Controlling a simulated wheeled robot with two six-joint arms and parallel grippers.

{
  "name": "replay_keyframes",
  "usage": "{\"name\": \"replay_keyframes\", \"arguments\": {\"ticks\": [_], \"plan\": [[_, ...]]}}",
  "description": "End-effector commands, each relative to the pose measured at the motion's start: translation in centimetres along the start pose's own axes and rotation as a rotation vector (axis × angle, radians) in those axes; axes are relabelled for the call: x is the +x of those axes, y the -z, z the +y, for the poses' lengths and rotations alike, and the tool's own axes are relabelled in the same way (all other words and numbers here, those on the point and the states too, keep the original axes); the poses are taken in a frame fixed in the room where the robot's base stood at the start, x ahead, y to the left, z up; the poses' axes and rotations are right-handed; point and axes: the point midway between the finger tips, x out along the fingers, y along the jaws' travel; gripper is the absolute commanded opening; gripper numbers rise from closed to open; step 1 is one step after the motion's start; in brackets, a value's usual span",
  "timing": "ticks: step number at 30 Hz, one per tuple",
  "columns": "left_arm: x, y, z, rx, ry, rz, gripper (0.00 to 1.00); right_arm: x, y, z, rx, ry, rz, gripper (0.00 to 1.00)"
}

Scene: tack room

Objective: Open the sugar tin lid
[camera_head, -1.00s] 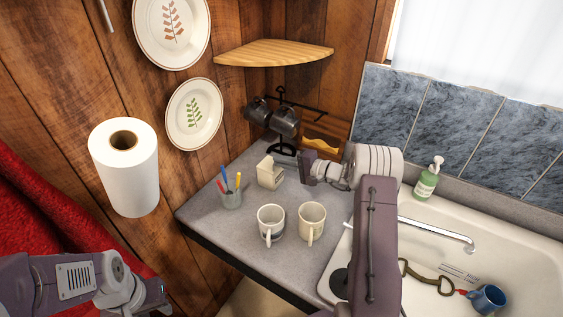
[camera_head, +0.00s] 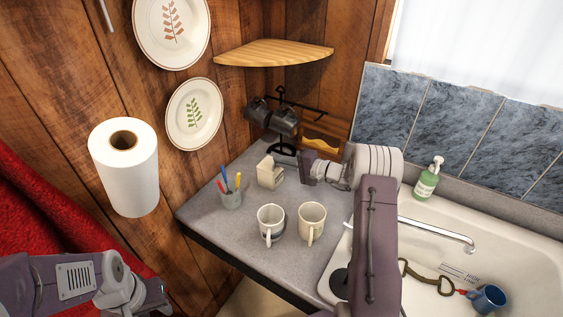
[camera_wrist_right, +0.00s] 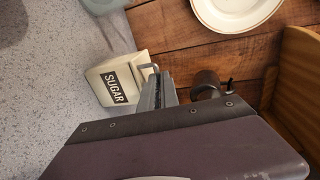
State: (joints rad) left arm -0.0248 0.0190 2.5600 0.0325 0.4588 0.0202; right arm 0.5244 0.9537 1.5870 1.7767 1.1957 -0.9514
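The cream sugar tin (camera_head: 269,173) stands on the grey counter near the back corner. In the right wrist view the sugar tin (camera_wrist_right: 113,86) shows its dark SUGAR label and a small metal handle (camera_wrist_right: 148,67) on the side near my fingers. My right gripper (camera_wrist_right: 160,88) is right beside that handle. Its fingers lie close together, with nothing clearly held between them; whether they touch the handle is unclear. In the head view my right arm reaches in from the right, and its fingers are hard to make out. My left arm is at the lower left, its fingers out of view.
Two mugs (camera_head: 271,223) (camera_head: 312,222) stand in front of the tin. A mug rack with dark mugs (camera_head: 284,121) stands behind. The sink (camera_head: 522,248) is at the right, a paper roll (camera_head: 127,172) at the left.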

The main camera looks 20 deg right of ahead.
Motion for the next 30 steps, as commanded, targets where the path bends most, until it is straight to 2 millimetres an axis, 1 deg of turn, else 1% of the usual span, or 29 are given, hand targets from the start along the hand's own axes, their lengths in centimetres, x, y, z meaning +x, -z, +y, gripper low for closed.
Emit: {"name": "replay_keyframes", "arguments": {"ticks": [8, 14, 20, 25, 30], "plan": [[-0.4, 0.0, 0.0, 0.0, 0.0, 0.0, 0.36, 0.1, -0.1, -0.5, -0.002, -0.045, 0.0, 0.0], [-1.6, 0.2, 0.0, 0.0, 0.0, 0.0, 0.36, 0.4, -0.1, -1.9, -0.005, -0.151, 0.001, 0.0], [-4.1, 0.4, 0.1, 0.0, 0.0, 0.0, 0.36, 0.9, -0.1, -3.5, -0.004, -0.304, 0.005, 0.0], [-7.0, 0.7, 0.1, 0.0, 0.0, 0.0, 0.36, 1.4, -0.1, -4.6, -0.002, -0.424, 0.007, 0.0], [-9.8, 1.0, 0.2, 0.0, 0.0, 0.0, 0.36, 1.9, -0.1, -5.0, 0.0, -0.52, 0.009, 0.0]]}}
